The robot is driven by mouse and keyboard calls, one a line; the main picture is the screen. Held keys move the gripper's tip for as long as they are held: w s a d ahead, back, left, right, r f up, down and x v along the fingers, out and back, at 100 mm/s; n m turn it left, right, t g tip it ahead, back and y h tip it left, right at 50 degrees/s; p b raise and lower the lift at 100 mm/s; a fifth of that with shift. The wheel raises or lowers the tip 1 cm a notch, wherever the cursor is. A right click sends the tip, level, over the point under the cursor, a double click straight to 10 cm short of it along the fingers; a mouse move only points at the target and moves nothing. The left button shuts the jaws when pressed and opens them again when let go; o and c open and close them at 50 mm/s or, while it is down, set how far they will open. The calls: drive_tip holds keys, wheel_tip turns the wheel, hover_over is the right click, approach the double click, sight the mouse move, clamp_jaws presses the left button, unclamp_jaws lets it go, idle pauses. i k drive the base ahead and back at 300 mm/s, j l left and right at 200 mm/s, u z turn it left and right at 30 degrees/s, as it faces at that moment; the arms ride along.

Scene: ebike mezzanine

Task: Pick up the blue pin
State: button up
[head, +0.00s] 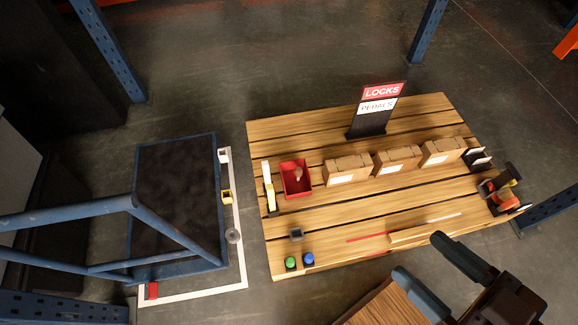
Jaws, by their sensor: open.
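A small blue pin (308,259) stands near the front left corner of the slatted wooden table (350,213). A green pin (290,263) stands close to its left. My gripper (420,260) is at the lower right, with its two dark fingers spread apart and nothing between them. It is to the right of the blue pin and apart from it. The lower part of the blue pin is hard to make out at this size.
A small dark block (296,235) is just behind the pins. A red bin (295,179), several cardboard boxes (347,170) and a LOCKS sign (378,108) stand farther back. A light wooden strip (424,232) lies near my gripper. A blue-framed cart (176,205) is left.

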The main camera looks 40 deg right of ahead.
sight(309, 258)
drive_tip(key=k+j+z, duration=0.1)
drive_tip(key=k, duration=0.35)
drive_tip(key=k+j, duration=0.25)
drive_tip(key=k, duration=0.15)
drive_tip(key=k+j+z, duration=0.15)
drive_tip(key=k, duration=0.3)
drive_tip(key=i+l+u, duration=0.15)
drive_tip(key=i+u, duration=0.15)
drive_tip(key=i+l+u, duration=0.3)
drive_tip(key=i, duration=0.2)
